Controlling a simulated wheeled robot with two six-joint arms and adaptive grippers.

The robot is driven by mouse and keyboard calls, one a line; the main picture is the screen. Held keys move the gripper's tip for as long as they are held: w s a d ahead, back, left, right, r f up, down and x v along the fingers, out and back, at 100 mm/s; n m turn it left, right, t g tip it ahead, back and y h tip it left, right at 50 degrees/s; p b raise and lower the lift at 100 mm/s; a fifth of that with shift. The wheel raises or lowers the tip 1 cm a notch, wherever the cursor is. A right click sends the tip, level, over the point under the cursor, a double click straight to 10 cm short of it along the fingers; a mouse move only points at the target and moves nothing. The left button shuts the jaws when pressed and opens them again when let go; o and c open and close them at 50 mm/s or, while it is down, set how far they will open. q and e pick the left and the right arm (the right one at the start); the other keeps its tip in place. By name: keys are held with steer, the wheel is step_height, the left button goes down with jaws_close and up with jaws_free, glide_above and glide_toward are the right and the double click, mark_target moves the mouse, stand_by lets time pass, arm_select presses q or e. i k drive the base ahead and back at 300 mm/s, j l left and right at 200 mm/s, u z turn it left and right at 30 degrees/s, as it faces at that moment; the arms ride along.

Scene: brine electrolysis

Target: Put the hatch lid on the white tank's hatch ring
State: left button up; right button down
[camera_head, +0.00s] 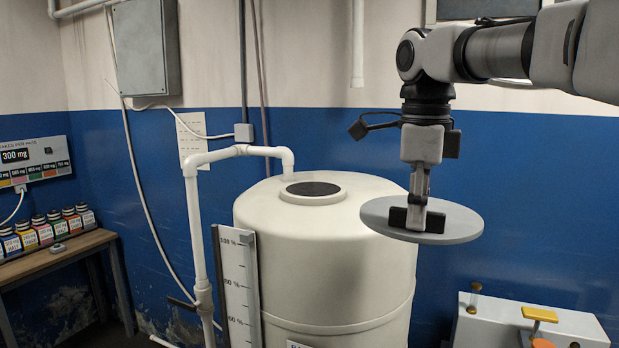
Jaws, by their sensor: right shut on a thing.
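The white tank (330,255) stands upright in the middle of the head view. Its hatch ring (314,198) is on the tank top, around a dark opening. My right gripper (417,212) hangs down from the right and is shut on the hatch lid (455,224), a grey disc. The lid is held roughly level, to the right of the ring and apart from it. In the picture it overlaps the tank's right shoulder. The grip point on the lid is partly hidden by the gripper's dark fingers. My left gripper is not in view.
A white pipe (196,225) rises left of the tank and bends onto its top beside the ring. A level gauge board (238,288) stands at the tank's front left. A shelf (55,258) with several bottles is at left.

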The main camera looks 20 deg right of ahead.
mark_target(312, 188)
steer(key=i+l+u, duration=0.15)
steer(key=i, duration=0.4)
steer(key=i+l+u, duration=0.1)
steer(key=i, duration=0.5)
